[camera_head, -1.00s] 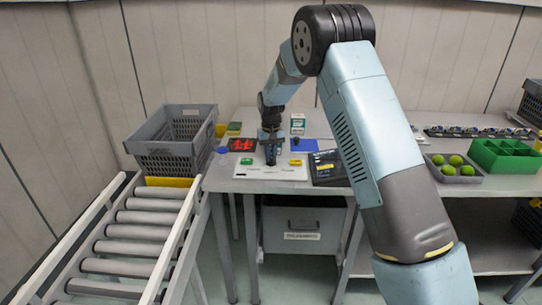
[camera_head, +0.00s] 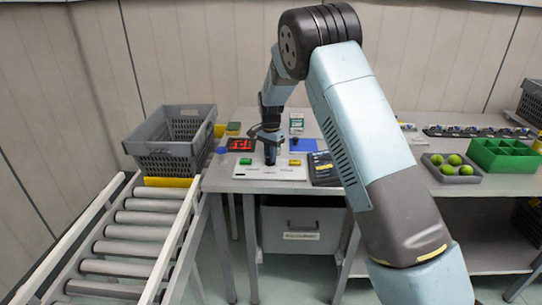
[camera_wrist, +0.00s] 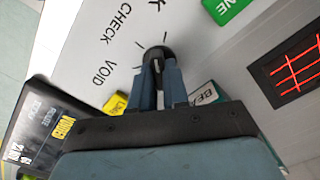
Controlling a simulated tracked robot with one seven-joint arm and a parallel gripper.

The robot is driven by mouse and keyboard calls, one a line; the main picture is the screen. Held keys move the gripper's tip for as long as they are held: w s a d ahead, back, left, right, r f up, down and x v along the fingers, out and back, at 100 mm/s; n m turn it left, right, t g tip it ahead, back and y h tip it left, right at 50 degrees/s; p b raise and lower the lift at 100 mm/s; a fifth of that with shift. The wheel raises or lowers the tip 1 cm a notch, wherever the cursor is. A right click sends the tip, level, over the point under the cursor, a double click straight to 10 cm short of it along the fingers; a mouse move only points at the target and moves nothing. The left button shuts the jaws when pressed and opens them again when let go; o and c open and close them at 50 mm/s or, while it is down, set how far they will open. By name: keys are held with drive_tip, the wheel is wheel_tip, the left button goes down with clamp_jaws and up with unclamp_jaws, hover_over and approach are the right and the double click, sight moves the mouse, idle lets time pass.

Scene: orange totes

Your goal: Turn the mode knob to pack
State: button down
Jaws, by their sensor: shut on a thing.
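The mode knob (camera_wrist: 157,53) is dark and round, on a white panel (camera_wrist: 70,35) in the wrist view. Tick marks surround it, with the words CHECK and VOID and a label cut off at the top that ends in K. My gripper (camera_wrist: 159,72) is shut on the knob, one finger on either side. The fingers hide part of the knob, and I cannot tell which mark it points at. In the head view my gripper (camera_head: 269,155) reaches down onto the white panel (camera_head: 255,173), and the knob is hidden there.
A green button (camera_wrist: 226,8) and a yellow button (camera_wrist: 117,104) flank the knob. A red-lit display (camera_wrist: 294,71) and a black screen (camera_wrist: 45,125) stand close by. A grey crate (camera_head: 160,160) is at the left by the roller conveyor (camera_head: 137,232).

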drive_tip(key=shift+m, duration=2.2)
drive_tip(key=c, duration=1.1)
unclamp_jaws()
wheel_tip(320, 180, up, 14)
drive_tip(key=shift+f, duration=0.15)
